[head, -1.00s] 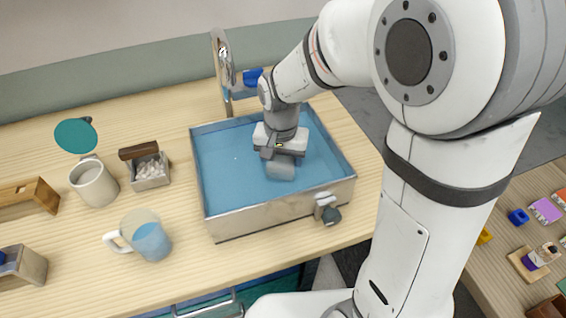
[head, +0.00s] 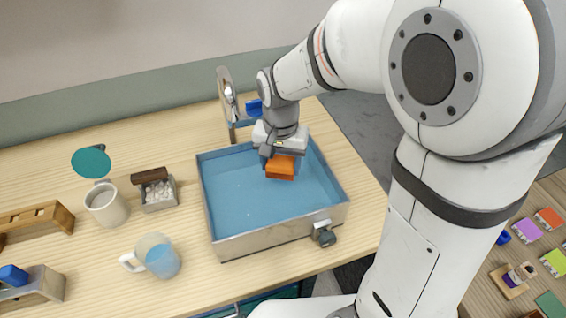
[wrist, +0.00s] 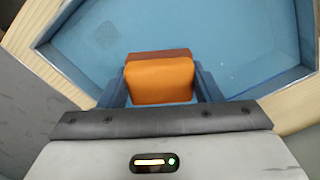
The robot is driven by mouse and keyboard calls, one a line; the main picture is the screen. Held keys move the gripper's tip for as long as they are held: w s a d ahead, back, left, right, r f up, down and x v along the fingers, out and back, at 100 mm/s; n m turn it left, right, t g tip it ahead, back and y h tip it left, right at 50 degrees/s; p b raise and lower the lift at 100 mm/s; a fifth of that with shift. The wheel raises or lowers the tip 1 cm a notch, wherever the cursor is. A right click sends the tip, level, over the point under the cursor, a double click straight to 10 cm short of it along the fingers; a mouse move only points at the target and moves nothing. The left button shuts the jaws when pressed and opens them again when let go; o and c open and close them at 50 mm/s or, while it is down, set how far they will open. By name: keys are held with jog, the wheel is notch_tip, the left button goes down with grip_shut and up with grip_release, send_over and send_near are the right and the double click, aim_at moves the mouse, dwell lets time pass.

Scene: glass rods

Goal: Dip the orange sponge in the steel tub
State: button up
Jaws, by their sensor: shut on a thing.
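The orange sponge (head: 281,167) is between the fingers of my gripper (head: 279,160), and it also shows in the wrist view (wrist: 160,81). My gripper (wrist: 160,84) is shut on it, with a finger on each side. The steel tub (head: 280,234) stands on the wooden counter and holds blue water (head: 242,192). My gripper and the sponge are over the back right part of the tub. In the head view the sponge shows orange, clear of the water surface. How far it is above the water I cannot tell exactly.
A tap (head: 229,100) stands behind the tub and a valve knob (head: 326,237) sticks out at its front right. A white mug (head: 107,204), a clear mug (head: 160,258) and a small box of white pieces (head: 158,192) stand to the left.

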dwell(0.5)
notch_tip(320, 180, up, 5)
jog(key=p, duration=0.3)
jog(key=shift+p, duration=0.4)
